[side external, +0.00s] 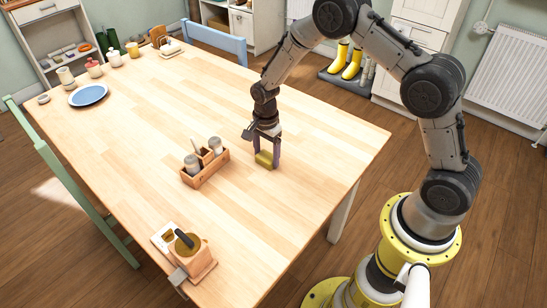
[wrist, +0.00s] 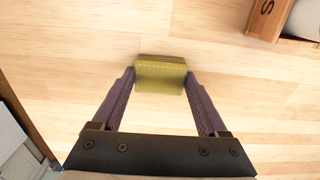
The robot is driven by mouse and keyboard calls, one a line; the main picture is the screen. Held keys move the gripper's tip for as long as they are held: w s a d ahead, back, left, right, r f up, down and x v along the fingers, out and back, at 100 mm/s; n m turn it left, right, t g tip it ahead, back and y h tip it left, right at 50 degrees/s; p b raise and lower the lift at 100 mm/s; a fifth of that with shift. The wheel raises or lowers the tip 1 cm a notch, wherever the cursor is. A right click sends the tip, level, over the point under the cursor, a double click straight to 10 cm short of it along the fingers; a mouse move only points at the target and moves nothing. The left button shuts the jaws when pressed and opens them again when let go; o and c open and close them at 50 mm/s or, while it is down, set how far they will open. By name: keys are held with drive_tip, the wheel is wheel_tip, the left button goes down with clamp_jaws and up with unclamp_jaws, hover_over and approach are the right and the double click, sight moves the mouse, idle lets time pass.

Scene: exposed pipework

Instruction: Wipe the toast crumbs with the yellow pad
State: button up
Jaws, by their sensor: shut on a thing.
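The yellow pad (side external: 264,159) is held between the fingers of my gripper (side external: 266,150), low at the table top on the right part of the table. In the wrist view the pad (wrist: 160,74) sits between the two purple fingertips of my gripper (wrist: 161,82), which are shut on its two ends. I cannot tell for sure whether the pad touches the wood. I cannot make out any toast crumbs on the table in either view.
The wooden table (side external: 300,130) has free room around the pad. A wooden caddy (side external: 205,168) with shakers stands left of my gripper; its corner (wrist: 272,20) shows in the wrist view. A wooden box with a dark handle (side external: 190,255) stands at the near edge. A blue plate (side external: 88,96) lies far left.

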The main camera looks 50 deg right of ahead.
sight(283, 173)
drive_tip(key=shift+w, duration=1.95)
drive_tip(key=shift+s, duration=5.1)
wheel_tip(283, 173, up, 8)
